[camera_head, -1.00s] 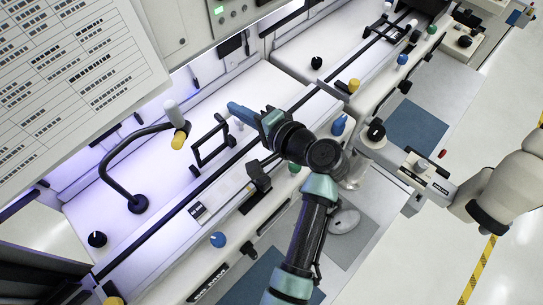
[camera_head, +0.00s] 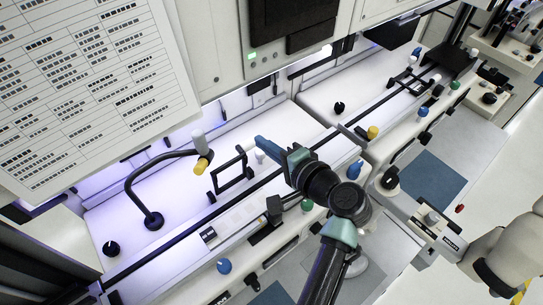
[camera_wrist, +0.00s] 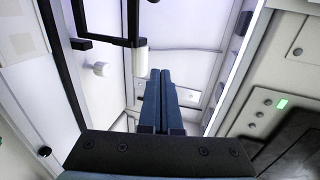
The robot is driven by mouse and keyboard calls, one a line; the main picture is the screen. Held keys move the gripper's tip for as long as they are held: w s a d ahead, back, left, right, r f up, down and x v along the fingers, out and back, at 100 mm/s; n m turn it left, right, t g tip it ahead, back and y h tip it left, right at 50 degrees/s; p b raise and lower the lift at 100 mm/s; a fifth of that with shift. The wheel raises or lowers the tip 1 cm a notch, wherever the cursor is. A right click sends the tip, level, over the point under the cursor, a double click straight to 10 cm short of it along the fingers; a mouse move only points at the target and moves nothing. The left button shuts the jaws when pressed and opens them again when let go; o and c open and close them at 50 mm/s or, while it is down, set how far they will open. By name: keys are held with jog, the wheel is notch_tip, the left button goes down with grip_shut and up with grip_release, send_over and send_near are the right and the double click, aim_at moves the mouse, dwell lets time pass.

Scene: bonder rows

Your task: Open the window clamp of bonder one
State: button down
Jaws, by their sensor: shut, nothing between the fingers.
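The window clamp of the nearer bonder is a black bar frame (camera_head: 232,182) standing up from the white deck. Its white cylindrical grip (camera_head: 246,146) sits at the frame's upper end. In the wrist view, the black frame (camera_wrist: 105,38) hangs in at the upper left and the white grip (camera_wrist: 140,62) is just left of my fingers. My gripper (camera_head: 260,141) has its blue fingers shut and empty, beside the grip. The fingers also show in the wrist view (camera_wrist: 158,76). I cannot tell whether they touch the grip.
A curved black lamp arm (camera_head: 140,180) with a yellow-tipped head stands left of the clamp. A black rail (camera_head: 185,225) runs along the deck. A white knob (camera_head: 260,156) is near my fingers. A second bonder (camera_head: 345,90) stands behind to the right. A printed sheet (camera_head: 90,90) fills the upper left.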

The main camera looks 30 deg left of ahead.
jog(key=shift+s+d+r+b, duration=1.65)
jog(key=shift+d+r, duration=1.7)
jog(key=shift+d, duration=0.75)
jog(key=w+d+r+n+t+h+b, duration=0.1)
jog(key=w+d+r+t+h, duration=0.2)
jog(key=r, duration=0.4)
jog(key=w+d+r+n+t+h+b, duration=0.1)
jog(key=w+d+r+t, duration=0.15)
jog(key=r+t, duration=0.4)
jog(key=w+d+r+n+t+h+b, duration=0.1)
jog(key=w+d+r+t+h, duration=0.2)
jog(key=r, duration=0.4)
jog(key=s+d+r+t+h, duration=0.3)
jog(key=s+r+t, duration=0.2)
jog(key=s+r, duration=0.2)
jog(key=s+d+r+n+t+h+b, duration=0.1)
jog(key=s+d+r+t+h, duration=0.3)
jog(key=s+r, duration=0.3)
notch_tip(320, 180, up, 3)
jog(key=shift+s+d+r+t, duration=0.1)
jog(key=shift+s+d+t, duration=0.05)
jog(key=shift+t, duration=0.3)
